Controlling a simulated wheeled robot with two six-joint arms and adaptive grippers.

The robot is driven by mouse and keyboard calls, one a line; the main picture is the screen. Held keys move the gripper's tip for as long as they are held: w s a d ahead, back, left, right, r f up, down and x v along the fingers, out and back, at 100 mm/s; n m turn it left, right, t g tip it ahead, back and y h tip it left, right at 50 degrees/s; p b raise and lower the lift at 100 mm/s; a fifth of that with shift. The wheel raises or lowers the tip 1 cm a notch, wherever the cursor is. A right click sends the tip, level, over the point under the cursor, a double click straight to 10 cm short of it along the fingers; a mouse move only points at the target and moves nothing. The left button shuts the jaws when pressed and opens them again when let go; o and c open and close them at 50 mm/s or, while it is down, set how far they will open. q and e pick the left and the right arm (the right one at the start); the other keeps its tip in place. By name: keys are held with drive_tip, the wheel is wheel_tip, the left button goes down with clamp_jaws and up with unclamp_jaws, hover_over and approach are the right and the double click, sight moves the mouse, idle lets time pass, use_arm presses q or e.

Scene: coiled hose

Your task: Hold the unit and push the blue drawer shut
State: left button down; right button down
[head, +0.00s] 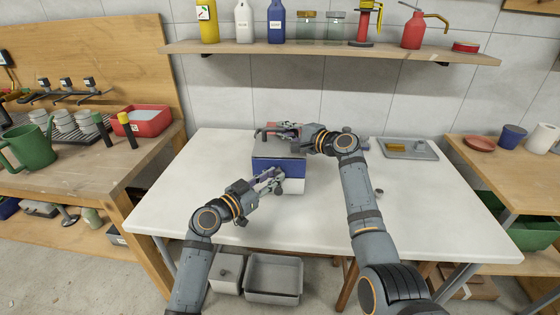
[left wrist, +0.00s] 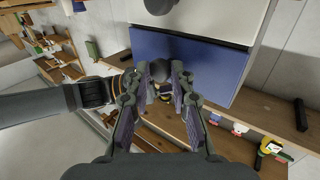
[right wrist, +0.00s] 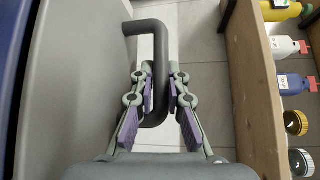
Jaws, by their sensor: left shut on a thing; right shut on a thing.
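The unit is a small box with a grey top (head: 272,148) on the white table. It has a blue drawer (head: 262,168) in front with a white front (head: 296,187) below it. In the left wrist view, the blue drawer (left wrist: 195,62) fills the upper middle. My left gripper (head: 272,180) is shut on its dark round knob (left wrist: 158,70). How far the drawer stands out cannot be told.
A grey tray (head: 405,149) lies at the back right. A small dark piece (head: 379,192) lies right of my right arm. A shelf with bottles (head: 330,50) hangs above.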

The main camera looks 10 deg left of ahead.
use_arm(q)
drive_tip(key=c, duration=1.2)
unclamp_jaws()
use_arm(e)
drive_tip(key=shift+f, duration=0.1)
drive_tip(key=c, duration=1.8)
unclamp_jaws()
drive_tip(key=o, duration=0.5)
use_arm(q)
drive_tip(key=v, duration=0.4)
drive_tip(key=shift+s+a, duration=0.15)
drive_tip(key=shift+s, duration=0.05)
